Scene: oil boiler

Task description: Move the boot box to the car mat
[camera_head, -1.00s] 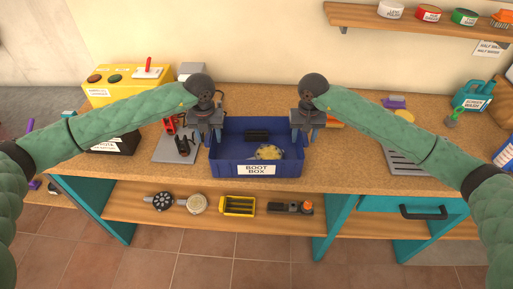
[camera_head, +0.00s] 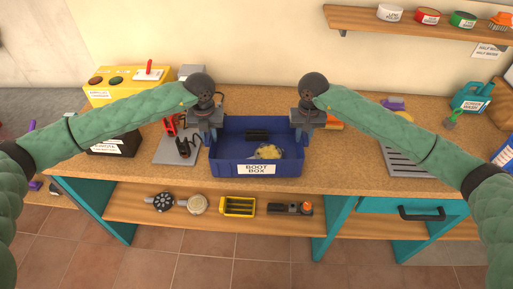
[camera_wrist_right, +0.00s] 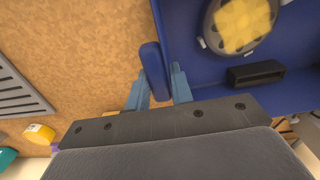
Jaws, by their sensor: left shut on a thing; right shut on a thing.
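The blue boot box (camera_head: 228,169), with its white label, stands upright on the cork-topped workbench. A dark block (camera_head: 257,134) and a round, yellow-patched thing (camera_head: 267,152) lie inside it. My left gripper (camera_head: 212,132) is shut on the box's left wall. My right gripper (camera_head: 303,132) is shut on the right wall. In the right wrist view, its blue fingers (camera_wrist_right: 160,90) sit on either side of the blue wall (camera_wrist_right: 152,66). I cannot make out a thing that is surely the car mat.
A grey plate (camera_head: 166,155) with red and black parts lies close left of the box. A yellow labelled box (camera_head: 107,95) stands behind it. A slotted grey tray (camera_head: 400,163) is at the right. Cork in front of that tray is clear. A wall shelf (camera_head: 424,26) holds tins.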

